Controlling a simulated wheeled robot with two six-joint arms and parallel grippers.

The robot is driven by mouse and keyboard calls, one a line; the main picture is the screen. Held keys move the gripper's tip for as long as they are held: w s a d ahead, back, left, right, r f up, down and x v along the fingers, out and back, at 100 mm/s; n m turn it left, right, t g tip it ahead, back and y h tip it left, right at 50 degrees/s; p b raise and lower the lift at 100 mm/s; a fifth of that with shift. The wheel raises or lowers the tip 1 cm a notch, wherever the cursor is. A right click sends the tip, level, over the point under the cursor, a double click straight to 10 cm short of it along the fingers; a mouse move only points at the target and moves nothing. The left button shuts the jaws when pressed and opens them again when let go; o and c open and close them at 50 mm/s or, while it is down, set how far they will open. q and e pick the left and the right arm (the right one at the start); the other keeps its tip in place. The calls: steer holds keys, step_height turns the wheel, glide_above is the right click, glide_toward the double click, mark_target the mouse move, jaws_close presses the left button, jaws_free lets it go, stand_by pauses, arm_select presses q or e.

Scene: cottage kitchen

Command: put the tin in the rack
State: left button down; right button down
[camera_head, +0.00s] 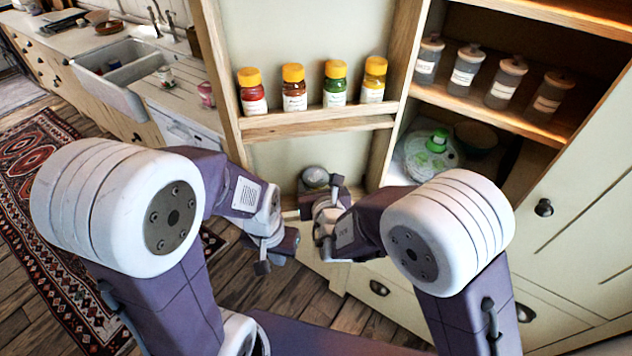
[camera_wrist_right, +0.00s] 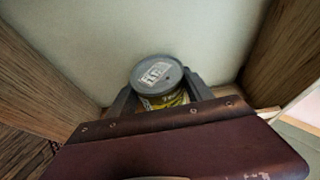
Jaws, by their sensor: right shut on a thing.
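The tin (camera_head: 315,176) has a round grey lid and stands low in the door rack (camera_head: 320,122), below the shelf of jars. In the right wrist view the tin (camera_wrist_right: 157,76) shows a white label on its lid and a yellow-green printed side. My right gripper (camera_wrist_right: 160,98) has one finger on each side of the tin and is shut on it. The tin looks roughly upright, close to the rack's back panel. Its base is hidden, so I cannot tell whether it touches the lower shelf. My left gripper (camera_head: 276,252) hangs left of the right one, with no object visible in it.
Several yellow-capped spice jars (camera_head: 294,88) fill the rack's upper shelf. Wooden side posts (camera_head: 217,75) bound the rack. A sink (camera_head: 115,70) and counter are at left.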

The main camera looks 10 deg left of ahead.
steer(key=shift+d+f+b, duration=0.1)
steer(key=shift+b, duration=0.2)
steer(key=c, duration=0.8)
jaws_free()
steer(key=shift+f, duration=0.1)
steer(key=shift+c, duration=0.2)
steer(key=o, duration=0.4)
steer(key=shift+s+r+p, duration=0.2)
steer(key=shift+r+p, duration=0.1)
steer(key=shift+r, duration=0.05)
steer(key=b+v, duration=0.2)
steer(key=v, duration=0.9)
steer(key=shift+s+d, duration=0.2)
steer(key=shift+s, duration=0.05)
